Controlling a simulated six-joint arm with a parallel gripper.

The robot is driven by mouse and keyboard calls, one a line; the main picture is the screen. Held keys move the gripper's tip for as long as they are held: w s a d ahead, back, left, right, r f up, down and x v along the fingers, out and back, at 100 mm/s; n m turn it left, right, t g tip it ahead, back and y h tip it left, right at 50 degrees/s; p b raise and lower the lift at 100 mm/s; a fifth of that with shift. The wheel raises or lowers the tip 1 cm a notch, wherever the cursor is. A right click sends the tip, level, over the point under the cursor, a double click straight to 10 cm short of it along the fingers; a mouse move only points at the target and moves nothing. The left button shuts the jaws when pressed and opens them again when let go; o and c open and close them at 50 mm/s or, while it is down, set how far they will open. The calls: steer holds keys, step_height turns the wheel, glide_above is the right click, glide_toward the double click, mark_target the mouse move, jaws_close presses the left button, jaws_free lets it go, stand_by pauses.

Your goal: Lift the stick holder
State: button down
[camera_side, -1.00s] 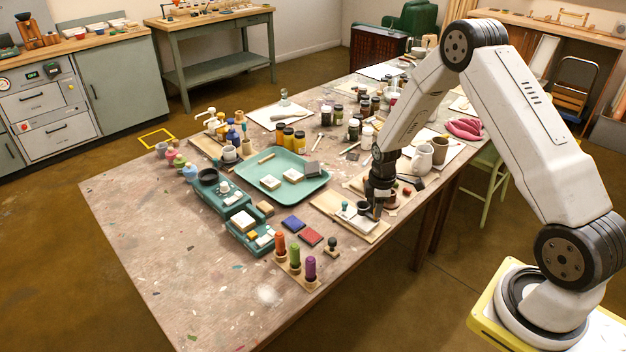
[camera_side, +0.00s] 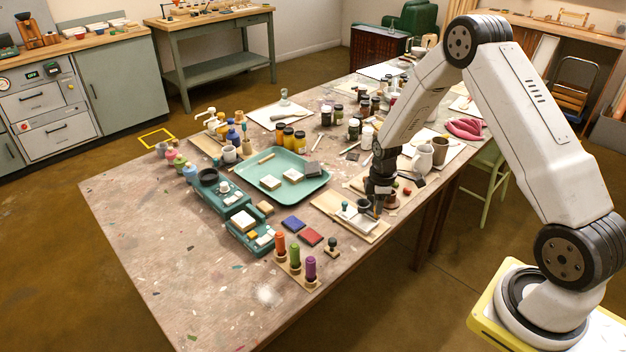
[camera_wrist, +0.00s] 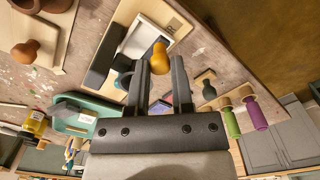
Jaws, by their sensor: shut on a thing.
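My gripper (camera_side: 376,208) is low over a wooden board at the table's near right edge. In the wrist view, its two dark fingers (camera_wrist: 159,70) are closed around a small orange rounded piece (camera_wrist: 160,54), which appears to be the stick holder. Its orange end shows between and just past the fingertips. Its lower part is hidden by the fingers, and I cannot tell whether it touches the board. The wooden board (camera_side: 338,207) carries a white pad and a small teal-handled piece (camera_side: 345,206) beside my gripper.
A rack with orange, green and purple handles (camera_side: 295,268) stands to the left. Red (camera_side: 311,237) and blue (camera_side: 292,223) pads lie nearby. A green tray (camera_side: 318,186) is farther back, and mugs (camera_side: 422,158) stand behind my gripper. The table's near left is clear.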

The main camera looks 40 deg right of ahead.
steer(key=shift+r, duration=0.2)
steer(key=shift+c, duration=2.4)
jaws_free()
steer(key=shift+r, duration=3.85)
steer(key=shift+a, duration=0.1)
steer(key=s+a+r+m+t, duration=0.1)
steer(key=s+a+r+m, duration=0.3)
steer(key=s+a, duration=0.2)
steer(key=s+a+r+m+t, duration=0.1)
steer(key=s+a+r+m, duration=0.3)
steer(key=s+a, duration=0.3)
steer(key=a+m, duration=0.1)
steer(key=a, duration=0.2)
steer(key=shift+a+t, duration=0.3)
steer(key=shift+a, duration=0.1)
